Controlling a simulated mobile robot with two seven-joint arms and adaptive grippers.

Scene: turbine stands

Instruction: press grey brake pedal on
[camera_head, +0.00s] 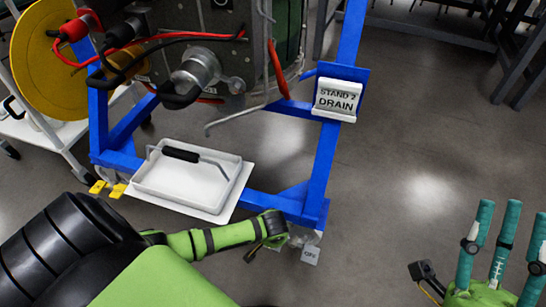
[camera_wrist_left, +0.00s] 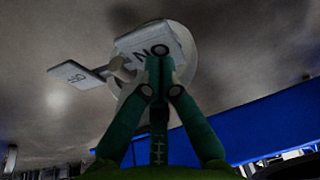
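The grey brake pedal belongs to a caster under the corner of the blue stand. In the left wrist view its ON plate (camera_wrist_left: 181,42) is at the top centre and its OFF plate (camera_wrist_left: 73,75) is to the left. In the head view the OFF plate (camera_head: 311,255) shows, and the ON plate is hidden. My left gripper (camera_wrist_left: 158,72) has its teal fingers drawn together, empty, with the tips overlapping the ON plate's lower edge. I cannot tell whether they touch it. My right gripper (camera_head: 490,235) is open and empty at the lower right, away from the stand.
The blue stand frame (camera_head: 325,160) carries the turbine and a "STAND 2 DRAIN" sign (camera_head: 338,97). Yellow pedals (camera_head: 107,188) are at the left corner. Floor to the right is clear.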

